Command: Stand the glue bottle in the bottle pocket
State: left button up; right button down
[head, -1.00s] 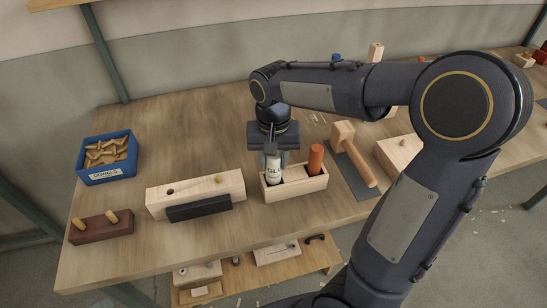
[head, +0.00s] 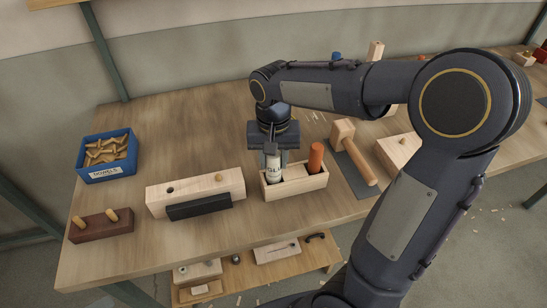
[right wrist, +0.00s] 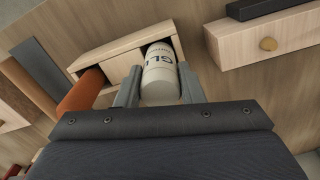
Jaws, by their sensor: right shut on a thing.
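The glue bottle (head: 273,171), white with dark lettering, stands upright in the left compartment of a light wooden box (head: 298,188) on the bench. In the right wrist view the bottle (right wrist: 160,75) sits between the finger tips, inside the box's walls (right wrist: 108,47). My right gripper (head: 273,152) points down and is shut on the bottle's upper part. Whether the bottle's base touches the pocket floor is hidden. My left gripper is out of view.
An orange handle (head: 316,157) stands in the box's right compartment. A drilled wooden block (head: 196,190) with a black bar (head: 199,207) lies left. A mallet (head: 353,152) lies right. A blue dowel bin (head: 107,158) stands far left.

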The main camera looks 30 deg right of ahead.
jog(key=shift+f, duration=0.2)
jog(key=shift+f+b, duration=0.4)
jog(key=shift+f, duration=0.05)
grip_release()
jog(key=shift+r, duration=0.1)
dwell(0.5)
jog(key=shift+r+p, duration=3.95)
jog(key=shift+r, duration=0.5)
